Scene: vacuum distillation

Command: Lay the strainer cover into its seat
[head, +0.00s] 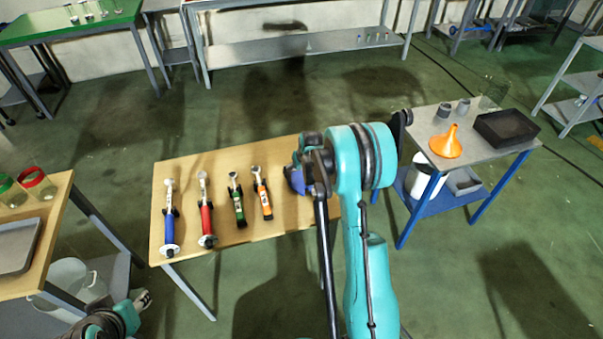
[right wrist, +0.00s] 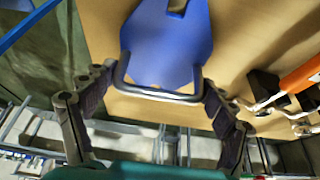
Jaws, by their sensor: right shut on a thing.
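The strainer cover appears to be the blue plate (right wrist: 165,45) with a slot and a metal loop handle (right wrist: 160,96) in the right wrist view. My right gripper (right wrist: 160,85) has one finger on each side of this loop and is shut on it. In the head view a bit of blue (head: 297,181) shows beside my right wrist, over the right part of the wooden table (head: 225,165); my arm hides most of it. I cannot make out the seat. My left gripper (head: 141,300) is at the lower left, too small to tell open from shut.
Tools with blue (head: 169,230), red (head: 207,222), green (head: 239,208) and orange (head: 264,202) handles lie on the wooden table. A cart (head: 465,158) at right bears an orange funnel (head: 446,143) and a dark tray (head: 505,128). The table at left holds lidded jars.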

